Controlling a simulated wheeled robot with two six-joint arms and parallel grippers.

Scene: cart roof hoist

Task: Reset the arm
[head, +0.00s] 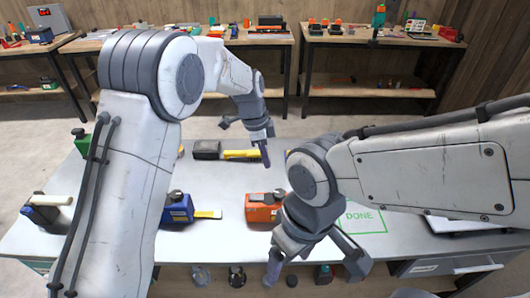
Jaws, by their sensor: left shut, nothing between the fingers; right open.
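My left gripper (263,150) is shut and empty, hanging fingers down above the back middle of the white table (225,180). My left arm comes in from the left and bends over at the elbow. My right gripper (314,268) is open and empty over the table's front edge, fingers pointing down and toward me. My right arm covers part of the table's right side.
On the table are a blue tool (180,209), an orange tool (262,209), a yellow-and-black tool (207,150) and a green DONE outline (375,231). Workbenches (365,42) line the back wall.

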